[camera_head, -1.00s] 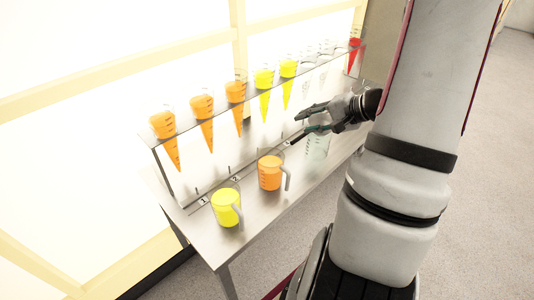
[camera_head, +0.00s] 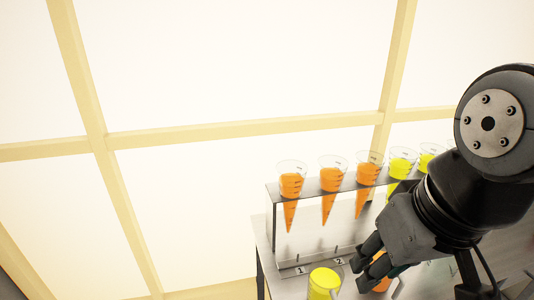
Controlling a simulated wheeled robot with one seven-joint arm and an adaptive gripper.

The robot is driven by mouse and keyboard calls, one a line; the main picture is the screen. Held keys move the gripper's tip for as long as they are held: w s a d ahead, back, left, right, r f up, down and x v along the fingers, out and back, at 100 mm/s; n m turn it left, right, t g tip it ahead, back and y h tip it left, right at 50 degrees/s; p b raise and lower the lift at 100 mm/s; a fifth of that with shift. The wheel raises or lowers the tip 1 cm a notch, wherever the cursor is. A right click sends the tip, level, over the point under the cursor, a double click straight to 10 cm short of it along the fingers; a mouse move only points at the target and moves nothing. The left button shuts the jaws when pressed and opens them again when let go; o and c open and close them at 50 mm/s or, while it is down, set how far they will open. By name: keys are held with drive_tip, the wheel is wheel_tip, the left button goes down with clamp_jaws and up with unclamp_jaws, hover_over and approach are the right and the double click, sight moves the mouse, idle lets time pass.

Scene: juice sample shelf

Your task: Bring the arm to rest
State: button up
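My arm comes in from the right, and its dark gripper (camera_head: 364,262) hangs in front of the shelf, pointing down to the left.
A metal rack (camera_head: 272,190) holds several cones of orange (camera_head: 291,186) and yellow juice (camera_head: 401,167). A yellow jug (camera_head: 323,284) stands before it on the metal table (camera_head: 262,240). My arm hides the rack's right part. Bright panels fill the left.

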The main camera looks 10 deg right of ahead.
drive_tip(key=shift+s+d+r, duration=0.1)
drive_tip(key=shift+s+r, duration=0.05)
drive_tip(key=shift+s, duration=0.05)
drive_tip(key=shift+r+t+p, duration=0.3)
drive_tip(key=shift+r+p, duration=0.3)
drive_tip(key=shift+r, duration=0.2)
